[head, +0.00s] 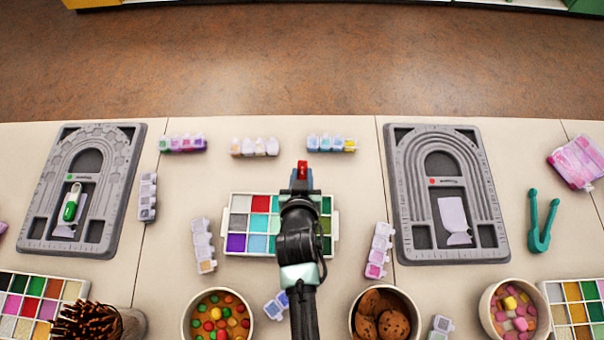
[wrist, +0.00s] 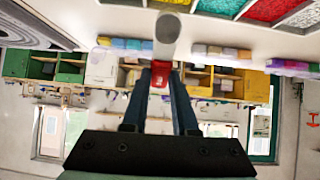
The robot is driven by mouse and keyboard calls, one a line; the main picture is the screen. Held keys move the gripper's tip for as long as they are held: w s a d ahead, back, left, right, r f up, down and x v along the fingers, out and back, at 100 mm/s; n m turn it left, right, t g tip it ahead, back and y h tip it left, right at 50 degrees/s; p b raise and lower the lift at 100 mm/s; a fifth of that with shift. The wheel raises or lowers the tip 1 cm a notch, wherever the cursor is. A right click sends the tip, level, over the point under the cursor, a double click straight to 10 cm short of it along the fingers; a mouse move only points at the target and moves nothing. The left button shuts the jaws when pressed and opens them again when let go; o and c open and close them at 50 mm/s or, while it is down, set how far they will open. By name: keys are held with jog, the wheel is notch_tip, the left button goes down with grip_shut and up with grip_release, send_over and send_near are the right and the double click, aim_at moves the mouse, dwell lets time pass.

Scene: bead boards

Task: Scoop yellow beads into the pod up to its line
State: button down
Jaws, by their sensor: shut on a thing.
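My gripper (head: 302,178) is above the far edge of a white compartment tray (head: 226,238). Its fingers are shut on a small red piece (wrist: 160,76); a pale grey rounded rod (wrist: 167,36) shows just beyond it. I cannot tell whether these are parts of a scoop. The tray has red, teal, purple and green fills; my arm hides its middle, and I see no yellow there. Small clear multi-cell cases stand around it, one (head: 331,143) with a yellow end cell. I cannot tell which thing is the pod, and no fill line shows.
Grey bead boards lie left (head: 128,185) and right (head: 390,160); the left one holds a green-and-white item (head: 72,203). Bowls of candy (head: 217,318), cookies (head: 385,315) and pink pieces (head: 514,308) stand in front. A teal tweezer-like tool (head: 541,225) lies right.

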jog(key=shift+s+f+b, duration=0.15)
jog(key=shift+f+b, duration=0.25)
jog(key=shift+b, duration=0.15)
jog(key=shift+s+f+b, duration=0.15)
jog(key=shift+f+b, duration=0.3)
jog(key=shift+f, duration=0.15)
jog(key=shift+s+f+b, duration=0.15)
jog(key=shift+f+b, duration=0.3)
jog(key=shift+f, duration=0.15)
